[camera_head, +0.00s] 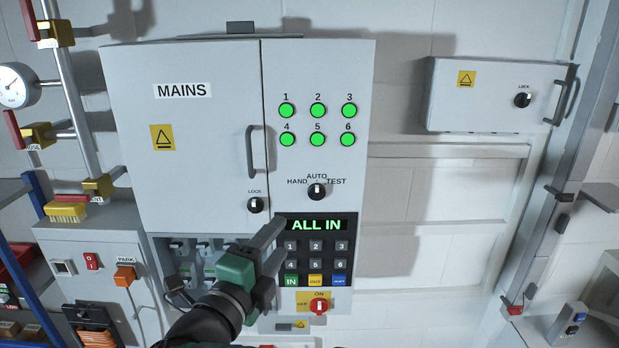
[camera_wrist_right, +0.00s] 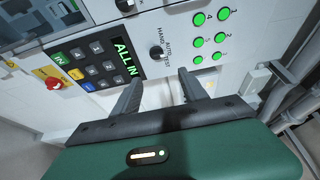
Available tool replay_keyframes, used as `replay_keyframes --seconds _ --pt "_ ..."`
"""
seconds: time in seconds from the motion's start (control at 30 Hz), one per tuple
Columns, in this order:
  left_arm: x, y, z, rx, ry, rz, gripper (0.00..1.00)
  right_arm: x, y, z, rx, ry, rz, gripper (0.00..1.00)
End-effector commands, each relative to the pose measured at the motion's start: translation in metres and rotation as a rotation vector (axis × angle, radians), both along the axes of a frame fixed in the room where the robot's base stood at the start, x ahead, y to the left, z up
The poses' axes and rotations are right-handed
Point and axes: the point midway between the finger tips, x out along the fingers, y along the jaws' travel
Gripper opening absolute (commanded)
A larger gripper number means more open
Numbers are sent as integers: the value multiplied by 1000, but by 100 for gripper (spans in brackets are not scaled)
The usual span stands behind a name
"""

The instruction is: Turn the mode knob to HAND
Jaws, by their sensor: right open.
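The mode knob (camera_head: 317,191) is a small black knob on the grey panel, below several green lamps. HAND is printed to its left, AUTO above and TEST to its right. Its pale mark appears to point up at AUTO. My right gripper (camera_head: 277,250) is open and empty, below and left of the knob, in front of the keypad's left side. In the right wrist view the mode knob (camera_wrist_right: 157,53) appears beyond the gap between the open fingers (camera_wrist_right: 160,80), apart from them. My left gripper is not in view.
The keypad (camera_head: 318,266) with its ALL IN display sits below the knob, above a red rotary switch (camera_head: 319,305). The MAINS door (camera_head: 190,110) has a protruding handle (camera_head: 254,150) and a LOCK knob (camera_head: 255,205), left of the mode knob. Space before the mode knob is clear.

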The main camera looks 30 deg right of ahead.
Motion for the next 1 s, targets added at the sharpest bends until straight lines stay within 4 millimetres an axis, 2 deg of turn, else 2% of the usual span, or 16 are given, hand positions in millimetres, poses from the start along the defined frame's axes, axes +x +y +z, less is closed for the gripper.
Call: replay_keyframes --seconds 0.17,0.6,0.8,1.0 --pt "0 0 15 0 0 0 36 20 -26 1 1 7 -11 51" --pt "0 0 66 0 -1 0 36 83 -115 2 -2 7 -9 51" --pt "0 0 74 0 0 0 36 99 -134 -1 -1 5 -6 51" --pt "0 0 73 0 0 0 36 102 -136 -3 -2 6 -4 51"
